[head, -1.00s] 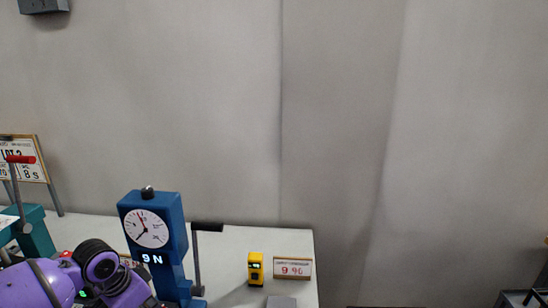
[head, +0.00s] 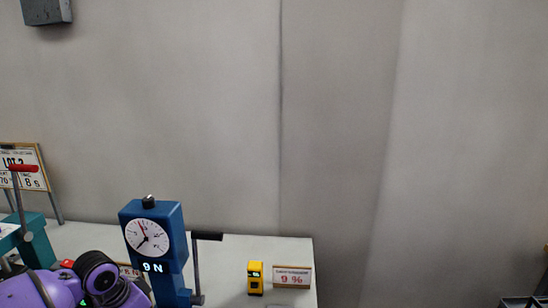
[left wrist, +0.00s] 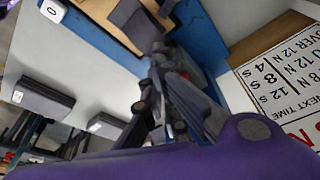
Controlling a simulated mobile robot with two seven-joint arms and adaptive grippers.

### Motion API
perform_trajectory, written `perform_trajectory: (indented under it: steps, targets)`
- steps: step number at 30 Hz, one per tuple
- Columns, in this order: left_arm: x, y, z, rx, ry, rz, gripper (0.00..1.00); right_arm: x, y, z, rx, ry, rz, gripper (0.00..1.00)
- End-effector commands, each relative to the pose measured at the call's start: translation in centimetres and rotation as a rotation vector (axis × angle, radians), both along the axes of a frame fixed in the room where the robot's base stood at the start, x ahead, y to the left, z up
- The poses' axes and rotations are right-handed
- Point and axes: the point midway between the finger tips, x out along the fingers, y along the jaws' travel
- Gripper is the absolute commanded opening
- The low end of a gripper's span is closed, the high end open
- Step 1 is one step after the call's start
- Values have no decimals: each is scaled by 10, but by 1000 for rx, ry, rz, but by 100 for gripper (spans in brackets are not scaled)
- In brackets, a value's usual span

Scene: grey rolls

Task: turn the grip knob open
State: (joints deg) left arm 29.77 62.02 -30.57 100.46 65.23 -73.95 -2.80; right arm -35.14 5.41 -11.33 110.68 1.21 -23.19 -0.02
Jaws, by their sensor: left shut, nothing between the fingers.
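A blue force tester (head: 168,235) with a round white dial and a "9 N" readout stands on the white bench, with a small dark knob (head: 148,201) on top. A black-handled lever (head: 207,236) rises at its right side. My left arm (head: 95,280) reaches in at the bottom left; its gripper is hidden in the head view. In the left wrist view my left gripper (left wrist: 165,88) is shut and empty, its fingertips close to a blue frame (left wrist: 205,45) and a tan plate. I cannot make out the grip knob for certain. My right gripper is out of view.
A yellow device (head: 255,278) and a small sign (head: 293,277) stand to the right on the bench (head: 235,250). A teal machine (head: 35,240) with a red-handled lever and a lot board (head: 28,165) is at the left. A printed card (left wrist: 280,80) shows beside the gripper.

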Motion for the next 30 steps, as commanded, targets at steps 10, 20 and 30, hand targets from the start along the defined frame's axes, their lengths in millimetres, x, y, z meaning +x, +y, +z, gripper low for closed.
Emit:
perform_trajectory:
  steps: [10, 20, 30]
  targets:
    - [-1, 1, 28, 3, 3, -1, 0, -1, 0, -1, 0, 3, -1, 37]
    - [0, 1, 59, 3, 1, 0, 0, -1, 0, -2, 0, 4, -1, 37]
    - [8, -1, 57, 10, -4, -10, 0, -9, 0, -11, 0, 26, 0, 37]
